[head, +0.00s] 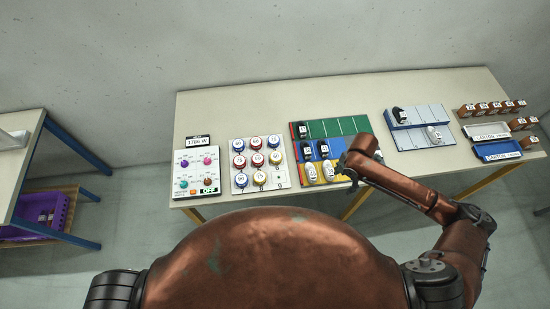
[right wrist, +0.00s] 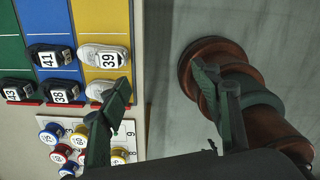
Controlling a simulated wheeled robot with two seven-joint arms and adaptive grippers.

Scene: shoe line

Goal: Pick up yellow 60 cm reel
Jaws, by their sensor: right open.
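Several reels with numbered white caps and red, blue or yellow rims stand on a white board (head: 284,184) on the table in the head view. A yellow-rimmed reel (head: 259,177) is in the row nearest me; its number is too small to read surely. In the right wrist view a yellow-rimmed reel (right wrist: 118,155) shows at the lower edge, partly behind my finger. My right gripper (right wrist: 163,88) is open and empty, by the table's front edge at the shoe rack, to the right of the reels. In the head view my arm mostly hides it. My left gripper is out of view.
The green, blue and yellow shoe rack (head: 345,127) with several numbered shoes stands right of the reels. A control panel (head: 197,167) stands left of them. A blue-grey shoe stand (head: 418,127) and cartons are at the right. A side table with a purple crate (head: 40,213) is far left.

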